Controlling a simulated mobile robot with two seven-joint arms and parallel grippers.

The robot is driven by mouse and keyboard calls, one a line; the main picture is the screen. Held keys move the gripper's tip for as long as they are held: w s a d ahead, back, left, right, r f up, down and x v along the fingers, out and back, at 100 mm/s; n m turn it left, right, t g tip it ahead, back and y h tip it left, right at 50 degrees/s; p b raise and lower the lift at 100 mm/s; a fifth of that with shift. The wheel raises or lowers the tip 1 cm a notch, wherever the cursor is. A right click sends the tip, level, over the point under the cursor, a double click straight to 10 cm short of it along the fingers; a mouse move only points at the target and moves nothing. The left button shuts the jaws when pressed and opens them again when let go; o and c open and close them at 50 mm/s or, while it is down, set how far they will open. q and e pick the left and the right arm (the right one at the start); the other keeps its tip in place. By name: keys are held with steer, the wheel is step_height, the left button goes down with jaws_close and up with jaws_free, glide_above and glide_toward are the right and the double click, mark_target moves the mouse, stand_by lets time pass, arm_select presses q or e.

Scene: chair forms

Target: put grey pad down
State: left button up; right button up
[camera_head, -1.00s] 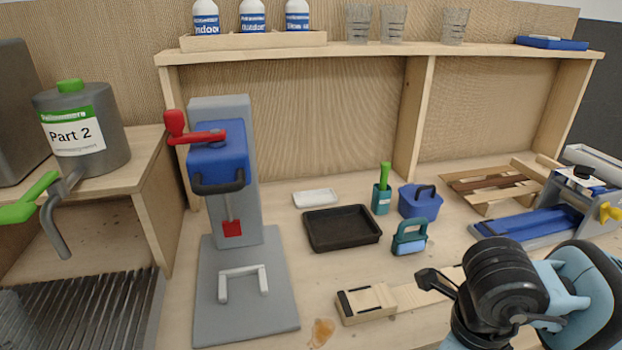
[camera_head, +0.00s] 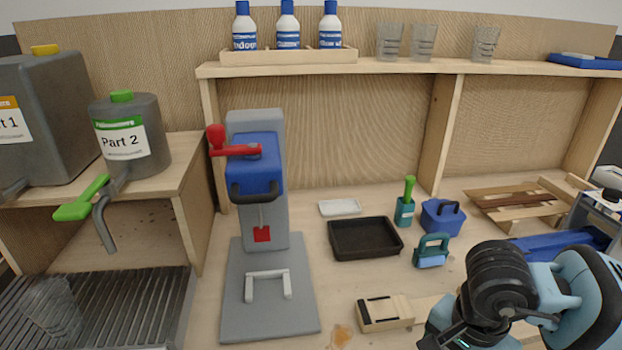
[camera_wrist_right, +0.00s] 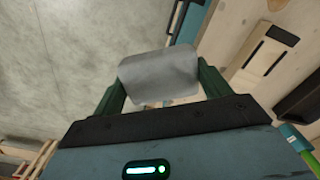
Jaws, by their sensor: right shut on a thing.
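In the right wrist view, my right gripper (camera_wrist_right: 161,82) is shut on the grey pad (camera_wrist_right: 158,72), a small, slightly creased grey piece held between the two dark green fingers. In the head view, my right arm comes in at the lower right. Its fingers and the pad do not show there. The pad appears apart from any surface, though its height is hard to tell. My left gripper is in neither view.
A black tray (camera_head: 365,252), a small white tray (camera_head: 340,208), a teal clamp-like tool (camera_head: 431,251) and a wooden block (camera_head: 384,313) lie on the bench. A grey press (camera_head: 268,320) stands left. Grey floor (camera_wrist_right: 60,70) shows in the wrist view.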

steer(key=n, duration=0.4)
steer(key=w+n, duration=0.1)
steer(key=n, duration=0.1)
steer(key=shift+a+r+p, duration=0.1)
steer(key=shift+r+p, duration=0.25)
steer(key=shift+p, duration=0.05)
steer(key=n, duration=0.3)
steer(key=shift+w+r, duration=0.1)
steer(key=shift+w, duration=0.05)
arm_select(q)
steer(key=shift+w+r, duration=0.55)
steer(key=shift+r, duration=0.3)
arm_select(e)
steer(key=shift+n, duration=0.8)
steer(key=shift+w, duration=0.1)
